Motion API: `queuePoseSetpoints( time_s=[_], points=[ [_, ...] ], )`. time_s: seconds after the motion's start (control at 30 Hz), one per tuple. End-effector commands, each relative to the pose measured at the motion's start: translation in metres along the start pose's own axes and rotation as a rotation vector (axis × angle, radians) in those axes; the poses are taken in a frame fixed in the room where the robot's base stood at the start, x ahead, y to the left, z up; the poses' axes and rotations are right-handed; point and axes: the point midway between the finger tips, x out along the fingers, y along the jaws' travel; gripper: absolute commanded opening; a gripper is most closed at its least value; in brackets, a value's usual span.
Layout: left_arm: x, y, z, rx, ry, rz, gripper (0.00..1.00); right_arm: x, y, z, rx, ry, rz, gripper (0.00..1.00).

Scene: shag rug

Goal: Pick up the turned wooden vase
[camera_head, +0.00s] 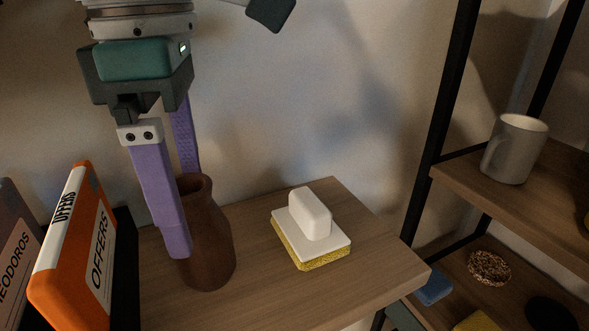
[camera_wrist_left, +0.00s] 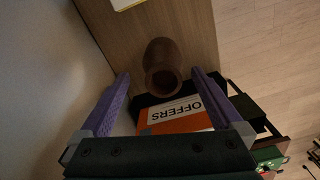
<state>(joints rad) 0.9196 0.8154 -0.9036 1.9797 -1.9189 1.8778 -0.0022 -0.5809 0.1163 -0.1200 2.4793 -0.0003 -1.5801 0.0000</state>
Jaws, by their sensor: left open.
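The turned wooden vase (camera_head: 211,240) is dark brown and stands upright on a wooden shelf board (camera_head: 300,296) in the head view. In the left wrist view the vase (camera_wrist_left: 161,62) shows its dark open mouth, between the fingertips. My left gripper (camera_head: 180,215) points down with its purple fingers apart, one in front of the vase and one behind it. In the left wrist view the left gripper (camera_wrist_left: 160,85) is open, with the vase between its fingers. Whether either finger touches the vase I cannot tell. My right gripper is not seen.
A white-handled sponge scrubber (camera_head: 311,228) sits right of the vase. An orange "OFFERS" binder (camera_head: 75,250) stands close on the left. A black-framed rack with a grey mug (camera_head: 514,149) is at right. The board's front right part is clear.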

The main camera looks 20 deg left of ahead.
Motion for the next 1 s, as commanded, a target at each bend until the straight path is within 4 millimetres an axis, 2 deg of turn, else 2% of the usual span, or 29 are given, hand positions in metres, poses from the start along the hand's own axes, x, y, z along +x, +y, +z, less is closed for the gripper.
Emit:
queuePoseSetpoints(
  time_s=[0.17,0.4,0.5,0.77,1.0],
  points=[
    [0.016,-0.001,0.001,0.001,-0.001,-0.003,1.0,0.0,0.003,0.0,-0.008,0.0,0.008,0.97],
    [0.053,-0.005,0.005,0.001,-0.001,-0.005,1.0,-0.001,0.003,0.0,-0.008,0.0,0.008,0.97],
    [0.063,-0.005,0.005,0.002,-0.002,-0.004,1.0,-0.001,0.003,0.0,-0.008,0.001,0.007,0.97],
    [0.065,-0.004,0.005,0.003,-0.003,-0.002,1.0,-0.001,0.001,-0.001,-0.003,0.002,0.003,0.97],
    [0.064,-0.004,0.005,0.002,-0.004,-0.002,0.73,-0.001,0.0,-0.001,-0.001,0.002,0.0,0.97]
  ],
)
